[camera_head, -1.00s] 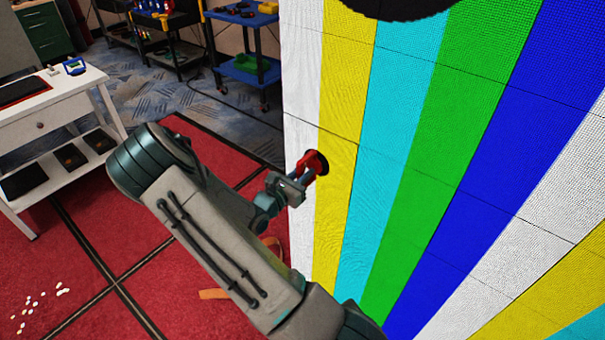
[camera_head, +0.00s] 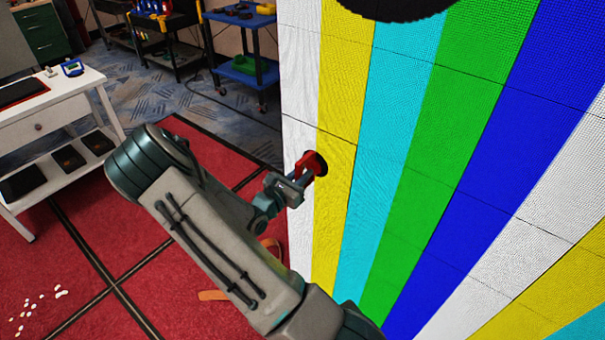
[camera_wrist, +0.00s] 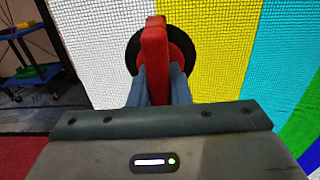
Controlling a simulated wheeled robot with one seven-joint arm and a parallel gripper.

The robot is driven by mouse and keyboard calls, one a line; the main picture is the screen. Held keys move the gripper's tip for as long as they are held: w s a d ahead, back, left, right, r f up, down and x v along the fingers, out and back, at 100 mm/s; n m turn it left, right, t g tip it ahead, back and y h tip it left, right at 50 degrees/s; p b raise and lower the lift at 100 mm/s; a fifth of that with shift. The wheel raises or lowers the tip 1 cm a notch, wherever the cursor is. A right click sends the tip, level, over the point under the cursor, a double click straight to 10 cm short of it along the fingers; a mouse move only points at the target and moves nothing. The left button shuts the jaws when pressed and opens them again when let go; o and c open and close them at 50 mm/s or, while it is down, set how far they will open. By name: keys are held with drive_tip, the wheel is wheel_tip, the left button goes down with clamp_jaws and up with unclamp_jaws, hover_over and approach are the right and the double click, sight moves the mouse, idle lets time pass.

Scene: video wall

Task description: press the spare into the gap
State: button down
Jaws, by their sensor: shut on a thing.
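My gripper (camera_head: 293,182) is shut on the red handle (camera_head: 308,166) of a tool with a round black pad (camera_head: 321,163). The wrist view shows the red handle (camera_wrist: 154,60) upright between the fingers (camera_wrist: 158,87), with the black disc (camera_wrist: 184,52) behind it. The disc faces the video wall (camera_head: 420,160) where the white and yellow stripes meet. I cannot tell whether it touches the wall. I cannot make out the spare or the gap; the tool and gripper cover that part of the wall.
A white table (camera_head: 60,110) stands at the left, and a blue cart (camera_head: 245,65) stands behind, near the wall's left edge. Small white pieces (camera_head: 40,305) lie on the red carpet (camera_head: 90,220). A black round shape (camera_head: 395,8) shows at the wall's top.

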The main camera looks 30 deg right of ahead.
idle(0.3)
drive_tip(key=shift+r, duration=0.1)
drive_tip(key=shift+v, duration=0.95)
drive_tip(key=shift+a, duration=0.1)
drive_tip(key=shift+p+v, duration=0.6)
drive_tip(key=shift+v, duration=2.35)
drive_tip(key=c, duration=2.1)
unclamp_jaws()
clamp_jaws()
